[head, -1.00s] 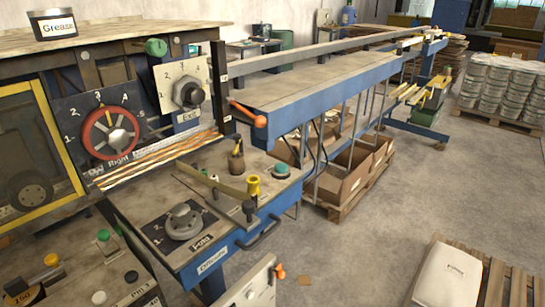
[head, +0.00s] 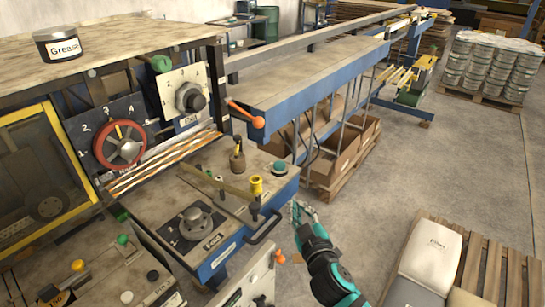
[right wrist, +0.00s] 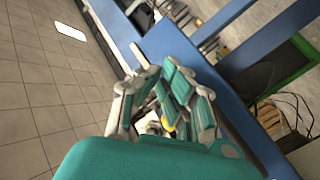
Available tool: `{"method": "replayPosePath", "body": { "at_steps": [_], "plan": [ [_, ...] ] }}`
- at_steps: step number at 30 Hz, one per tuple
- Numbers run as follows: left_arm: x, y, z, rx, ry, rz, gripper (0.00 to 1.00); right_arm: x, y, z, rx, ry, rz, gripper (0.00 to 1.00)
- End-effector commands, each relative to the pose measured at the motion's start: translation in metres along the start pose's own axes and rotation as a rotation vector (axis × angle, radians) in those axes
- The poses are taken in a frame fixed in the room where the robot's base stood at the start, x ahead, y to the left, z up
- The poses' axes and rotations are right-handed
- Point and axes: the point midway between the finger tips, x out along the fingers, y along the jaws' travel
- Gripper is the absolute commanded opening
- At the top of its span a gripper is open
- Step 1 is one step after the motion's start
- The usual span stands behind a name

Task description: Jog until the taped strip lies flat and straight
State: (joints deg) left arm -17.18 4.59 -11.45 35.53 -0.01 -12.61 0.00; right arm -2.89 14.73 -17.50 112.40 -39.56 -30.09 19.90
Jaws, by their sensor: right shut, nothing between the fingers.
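Orange and white strips (head: 165,162) run slantwise along the front of the machine, below the red handwheel (head: 120,145). I cannot tell which one is the taped strip, or whether it is flat. A green button (head: 280,168) sits on the machine's side table. My right gripper (head: 297,208) is shut and empty, in front of the blue table edge near its black handle (head: 263,228). In the right wrist view its fingers (right wrist: 155,70) are together before a blue beam. My left gripper is not in view.
A lower panel (head: 110,270) with coloured buttons stands at lower left. A yellow-topped post (head: 256,186) and a knob (head: 195,222) rise from the side table. A long blue-edged bench (head: 315,75) extends back. The floor at right is open, with a pallet (head: 470,265) holding a white sack (head: 425,262).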

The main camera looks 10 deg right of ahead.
Motion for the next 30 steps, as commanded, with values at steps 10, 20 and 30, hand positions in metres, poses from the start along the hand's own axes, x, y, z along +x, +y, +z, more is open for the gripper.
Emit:
{"method": "replayPosePath", "body": {
  "at_steps": [10,20,30],
  "plan": [
    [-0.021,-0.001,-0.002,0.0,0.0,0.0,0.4,-0.004,0.049,-0.166,-0.14,0.433,0.08,0.0],
    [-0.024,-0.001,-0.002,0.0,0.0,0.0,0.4,-0.014,-0.009,-0.291,-0.675,0.99,-0.135,0.0],
    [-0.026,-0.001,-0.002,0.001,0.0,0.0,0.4,0.056,-0.023,-0.231,-1.489,0.841,-0.627,0.0]
  ]
}}
